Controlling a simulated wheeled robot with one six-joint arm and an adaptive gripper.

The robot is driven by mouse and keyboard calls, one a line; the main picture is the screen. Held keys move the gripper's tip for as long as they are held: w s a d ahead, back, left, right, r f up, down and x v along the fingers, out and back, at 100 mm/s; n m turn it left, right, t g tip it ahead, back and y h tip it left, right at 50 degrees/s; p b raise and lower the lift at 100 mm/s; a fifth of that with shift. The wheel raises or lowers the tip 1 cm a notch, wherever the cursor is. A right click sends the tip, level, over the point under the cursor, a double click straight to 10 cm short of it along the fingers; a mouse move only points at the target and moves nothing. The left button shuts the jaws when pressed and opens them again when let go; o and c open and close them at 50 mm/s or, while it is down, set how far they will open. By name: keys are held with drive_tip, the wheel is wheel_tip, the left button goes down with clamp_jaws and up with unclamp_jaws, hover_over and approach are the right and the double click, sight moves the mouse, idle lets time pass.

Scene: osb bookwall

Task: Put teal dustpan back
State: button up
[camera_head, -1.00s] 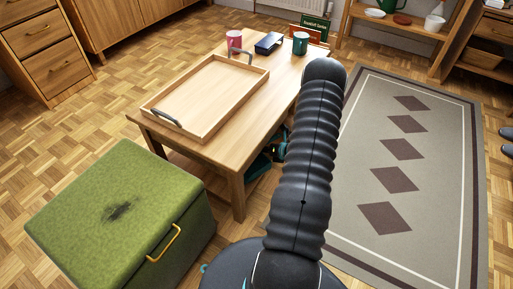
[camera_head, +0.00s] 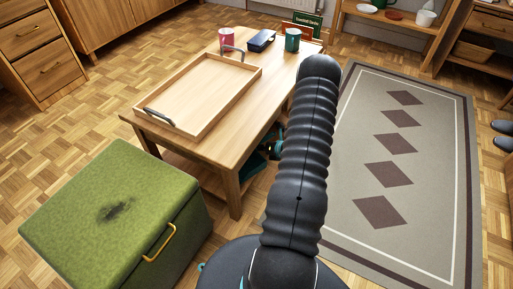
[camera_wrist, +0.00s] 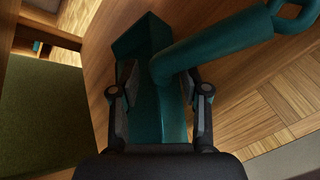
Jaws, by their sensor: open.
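The teal dustpan (camera_wrist: 152,115) fills the middle of the wrist view. Its thick round handle (camera_wrist: 215,45) runs to the upper right and ends in a loop (camera_wrist: 292,12). My gripper (camera_wrist: 160,88) is open, with one finger on each side of the dustpan where the handle joins the pan. I cannot tell whether the fingers touch it. In the head view, a teal part of the dustpan (camera_head: 254,163) shows low beside the wooden table (camera_head: 185,150), at its lower shelf. My arm hides most of the gripper there.
A green storage box (camera_head: 105,205) stands at left.

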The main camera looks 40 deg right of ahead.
drive_tip(key=v, duration=1.1)
drive_tip(key=shift+s+p, duration=0.25)
drive_tip(key=shift+p, duration=0.2)
drive_tip(key=shift+s+d+r, duration=0.1)
